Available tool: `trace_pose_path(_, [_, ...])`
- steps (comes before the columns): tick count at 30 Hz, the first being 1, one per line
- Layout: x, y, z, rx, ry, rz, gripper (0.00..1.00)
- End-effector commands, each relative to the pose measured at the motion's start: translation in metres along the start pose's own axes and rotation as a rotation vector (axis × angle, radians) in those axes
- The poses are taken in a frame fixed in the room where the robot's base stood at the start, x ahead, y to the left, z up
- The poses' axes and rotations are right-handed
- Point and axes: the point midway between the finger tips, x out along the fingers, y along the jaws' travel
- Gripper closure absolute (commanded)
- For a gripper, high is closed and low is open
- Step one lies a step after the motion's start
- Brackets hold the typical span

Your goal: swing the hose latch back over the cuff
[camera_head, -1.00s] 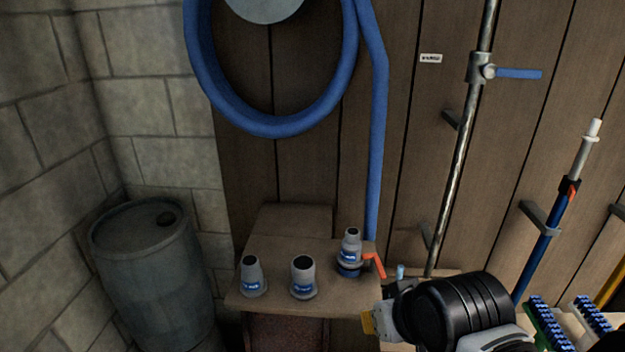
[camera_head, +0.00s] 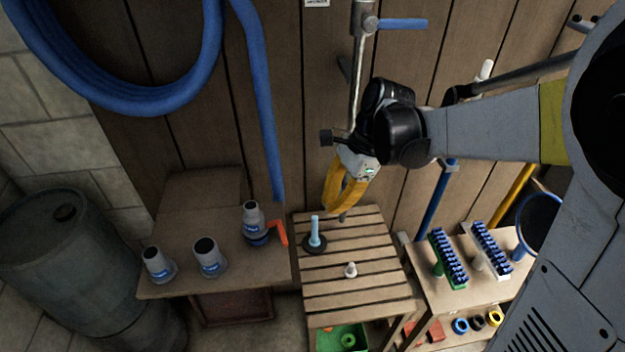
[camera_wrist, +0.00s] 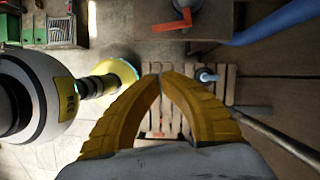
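The orange hose latch (camera_head: 278,232) sticks out to the right of a grey fitting with a blue cuff (camera_head: 255,238) on the wooden bench. Its tip points down and to the right. The latch also shows at the top of the wrist view (camera_wrist: 172,25), beside the round fitting (camera_wrist: 188,5). My gripper (camera_head: 333,208) hangs above the slatted table, to the right of the latch and apart from it. Its yellow fingers meet at the tips in the wrist view (camera_wrist: 160,75), with nothing seen between them. The blue hose (camera_head: 268,130) hangs down behind the fitting.
Two other grey fittings (camera_head: 158,265) (camera_head: 209,257) stand left on the bench (camera_head: 185,287). A light-blue peg on a dark disc (camera_head: 315,236) and a small white piece (camera_head: 350,270) are on the slatted table (camera_head: 355,295). A metal pole (camera_head: 357,75) stands behind my gripper. A barrel (camera_head: 60,260) is at left.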

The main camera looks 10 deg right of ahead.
Motion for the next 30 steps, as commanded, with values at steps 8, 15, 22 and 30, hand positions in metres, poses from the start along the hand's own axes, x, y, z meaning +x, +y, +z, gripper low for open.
trace_pose_path(8, [0.029, -0.001, -0.001, 0.024, -0.008, 0.01, 1.0])
trace_pose_path(15, [0.082, -0.001, -0.001, 0.022, -0.007, 0.009, 1.0])
trace_pose_path(22, [0.11, -0.001, 0.018, 0.019, -0.007, 0.01, 1.0])
trace_pose_path(30, [0.116, -0.002, 0.037, 0.023, -0.007, 0.008, 1.0])
